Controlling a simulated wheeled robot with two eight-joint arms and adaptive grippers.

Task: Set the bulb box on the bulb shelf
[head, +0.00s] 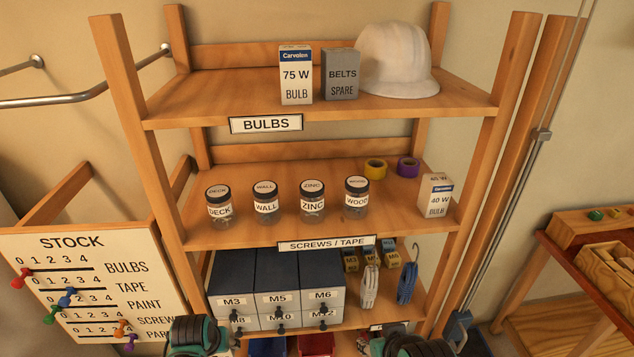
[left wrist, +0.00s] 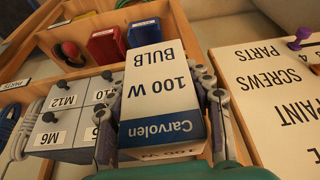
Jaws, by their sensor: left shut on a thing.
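My left gripper (left wrist: 160,98) is shut on a white and blue bulb box (left wrist: 158,72) marked 100 W, with one finger on each side. The box's lettering is upside down in the left wrist view. The bulb shelf (head: 205,96) is the top board of the wooden rack in the head view, with a BULBS label (head: 266,124) on its front edge. A 75 W bulb box (head: 296,76) stands upright on it. The head view does not show the held box or my left fingers, only arm parts at the bottom edge. My right fingers are not visible.
A grey BELTS box (head: 341,76) and a white hard hat (head: 396,60) stand right of the 75 W box. The bulb shelf's left part is clear. The middle shelf holds several jars, tape rolls and a 40 W box (head: 436,196). A STOCK board (head: 85,285) stands left.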

